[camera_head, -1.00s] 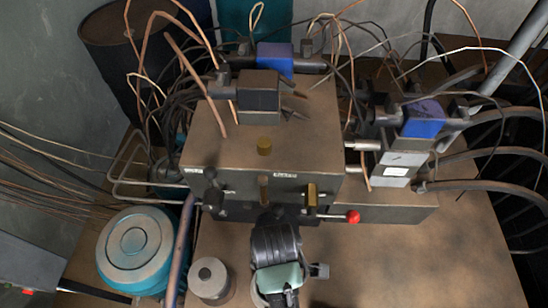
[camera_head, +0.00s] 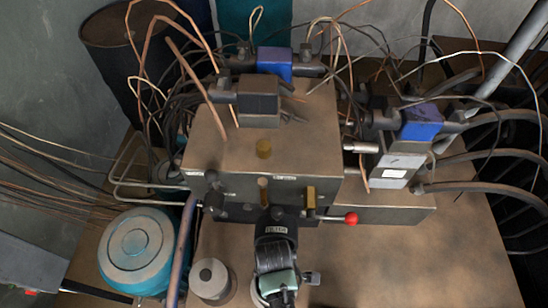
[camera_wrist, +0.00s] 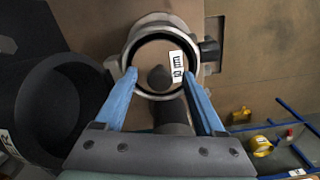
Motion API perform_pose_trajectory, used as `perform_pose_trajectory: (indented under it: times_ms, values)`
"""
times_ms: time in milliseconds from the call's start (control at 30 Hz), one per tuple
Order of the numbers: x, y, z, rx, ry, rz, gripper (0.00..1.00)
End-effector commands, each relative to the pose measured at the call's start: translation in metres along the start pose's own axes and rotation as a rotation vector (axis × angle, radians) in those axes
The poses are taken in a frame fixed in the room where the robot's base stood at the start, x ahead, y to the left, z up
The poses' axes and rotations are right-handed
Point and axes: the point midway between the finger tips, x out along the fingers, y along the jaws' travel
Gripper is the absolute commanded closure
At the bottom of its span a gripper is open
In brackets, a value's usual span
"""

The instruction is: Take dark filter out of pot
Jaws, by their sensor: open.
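In the wrist view, a round grey metal pot (camera_wrist: 127,48) lies between and below my gripper (camera_wrist: 159,74). Its two blue fingers are apart, one at each side of the rim, with nothing clamped between them. A dark ring lines the pot's mouth. Inside show a brownish face, a dark knob (camera_wrist: 159,77) and a white label (camera_wrist: 177,67). I cannot tell how much of this is the dark filter. In the head view, my gripper (camera_head: 278,281) covers most of the pot, and its fingertips are hidden.
A large dark hollow cylinder (camera_wrist: 50,105) stands left of the pot in the wrist view. In the head view, a grey cylinder (camera_head: 210,281) and a teal lidded drum (camera_head: 137,248) are to the left. A brown box (camera_head: 230,150) with a red knob (camera_head: 351,218) stands behind.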

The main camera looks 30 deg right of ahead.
Motion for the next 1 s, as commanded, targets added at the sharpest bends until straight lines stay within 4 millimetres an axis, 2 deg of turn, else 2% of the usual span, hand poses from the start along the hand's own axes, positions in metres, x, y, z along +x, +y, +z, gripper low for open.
perform_pose_trajectory:
  times_ms: [67,467,1000]
  values:
    - [-0.0002,0.0001,-0.0001,0.0,0.0,0.0,0.29]
    - [-0.0005,-0.0001,-0.0001,0.0,0.0,0.0,1.0]
    - [-0.0006,-0.0001,-0.0001,0.0,0.0,-0.001,1.0]
